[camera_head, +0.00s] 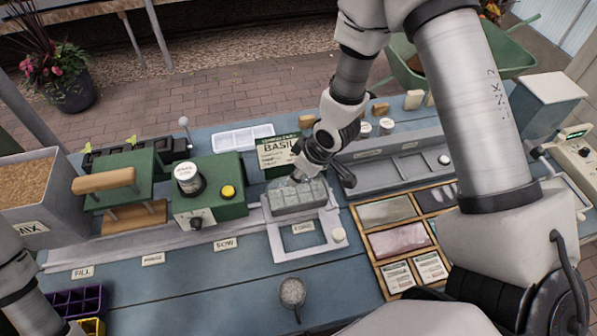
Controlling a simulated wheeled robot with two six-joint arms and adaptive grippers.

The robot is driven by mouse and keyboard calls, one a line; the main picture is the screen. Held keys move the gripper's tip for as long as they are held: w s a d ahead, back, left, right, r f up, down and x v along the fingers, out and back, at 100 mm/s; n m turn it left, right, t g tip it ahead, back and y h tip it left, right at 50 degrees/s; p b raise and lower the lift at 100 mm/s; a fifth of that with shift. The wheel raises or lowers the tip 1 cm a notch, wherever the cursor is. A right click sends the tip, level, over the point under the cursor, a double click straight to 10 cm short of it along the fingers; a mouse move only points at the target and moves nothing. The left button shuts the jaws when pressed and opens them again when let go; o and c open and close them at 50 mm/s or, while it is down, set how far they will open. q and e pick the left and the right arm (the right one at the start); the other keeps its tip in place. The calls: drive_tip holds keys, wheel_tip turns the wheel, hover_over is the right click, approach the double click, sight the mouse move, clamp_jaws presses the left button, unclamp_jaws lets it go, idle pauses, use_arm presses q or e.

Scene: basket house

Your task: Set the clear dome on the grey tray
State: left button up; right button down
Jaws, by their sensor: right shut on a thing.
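The clear dome (298,192) shows as a see-through, ribbed box in the middle of the bench. My right gripper (312,174) reaches down from above and is shut on the top of the dome; its fingers hide the grip itself. The grey tray (282,238) is the light grey frame under and in front of the dome. The dome is over the tray's back part; I cannot tell whether it touches it. Only a piece of my left arm shows at the lower left; its gripper is out of view.
A green machine (210,190) with a yellow button stands left of the dome. A green sign (278,155) is close behind it. A wooden rack of packets (400,245) lies right. A round metal cup (292,291) is in front. The blue bench front is mostly clear.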

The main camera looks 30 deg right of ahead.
drive_tip(key=shift+f+b, duration=0.3)
drive_tip(key=shift+f, duration=0.2)
idle(0.3)
drive_tip(key=c, duration=0.8)
unclamp_jaws()
drive_tip(key=shift+c, duration=0.2)
drive_tip(key=shift+o, duration=0.3)
drive_tip(key=o, duration=0.4)
drive_tip(key=shift+r, duration=0.1)
wheel_tip(320, 180, up, 8)
drive_tip(key=p, duration=0.7)
